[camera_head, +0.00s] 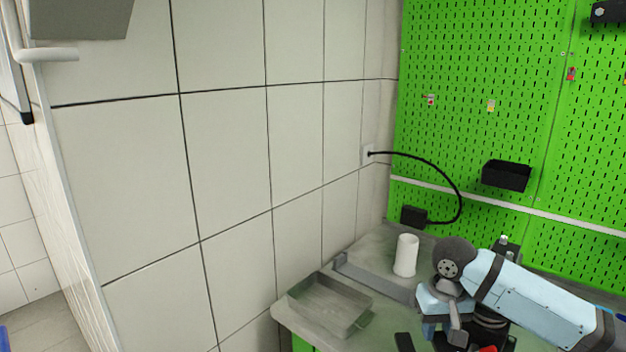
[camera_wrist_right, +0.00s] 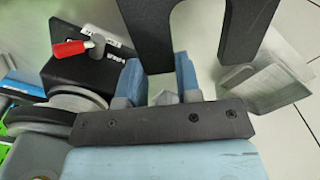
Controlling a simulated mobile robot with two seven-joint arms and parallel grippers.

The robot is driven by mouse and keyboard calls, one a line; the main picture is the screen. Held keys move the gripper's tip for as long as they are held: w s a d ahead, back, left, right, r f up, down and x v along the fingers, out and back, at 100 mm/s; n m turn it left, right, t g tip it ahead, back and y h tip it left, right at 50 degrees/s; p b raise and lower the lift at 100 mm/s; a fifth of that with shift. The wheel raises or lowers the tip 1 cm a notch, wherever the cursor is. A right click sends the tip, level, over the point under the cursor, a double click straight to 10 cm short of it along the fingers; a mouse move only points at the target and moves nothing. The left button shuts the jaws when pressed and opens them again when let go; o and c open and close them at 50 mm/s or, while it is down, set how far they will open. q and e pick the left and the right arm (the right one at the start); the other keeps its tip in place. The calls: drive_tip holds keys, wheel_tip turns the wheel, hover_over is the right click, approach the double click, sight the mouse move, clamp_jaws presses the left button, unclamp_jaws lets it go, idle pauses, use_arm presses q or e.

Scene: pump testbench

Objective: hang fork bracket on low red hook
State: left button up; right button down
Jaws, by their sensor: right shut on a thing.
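The dark grey fork bracket shows in the right wrist view (camera_wrist_right: 244,38) as two broad prongs with a gap between them. My right gripper (camera_wrist_right: 159,72) is shut on its left prong, with one blue finger on each side. In the head view my right gripper (camera_head: 438,304) is low, over the bench; its fingertips are hard to make out there, and I cannot clearly tell the bracket. Two red hooks are on the green pegboard: a lower one on the left (camera_head: 430,100) and a higher one on the right (camera_head: 571,74). Both look empty. My left gripper is out of view.
The bench holds a grey tray (camera_head: 322,306) and a white cylinder (camera_head: 405,256). A black bin (camera_head: 507,175) and a yellow hook (camera_head: 491,106) are on the pegboard (camera_head: 470,60). A black cable (camera_head: 440,172) arcs from the wall. A red-handled device (camera_wrist_right: 72,48) is beside the gripper.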

drive_tip(key=s+r+p, duration=0.1)
drive_tip(key=p, duration=0.1)
drive_tip(key=s+r+p, duration=0.1)
drive_tip(key=p, duration=0.1)
drive_tip(key=shift+s+d+r, duration=0.1)
drive_tip(key=shift+s, duration=0.15)
use_arm(q)
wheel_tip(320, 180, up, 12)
drive_tip(key=p, duration=1)
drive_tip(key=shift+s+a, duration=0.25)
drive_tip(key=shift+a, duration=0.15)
use_arm(e)
drive_tip(key=s+r, duration=0.7)
drive_tip(key=s, duration=0.1)
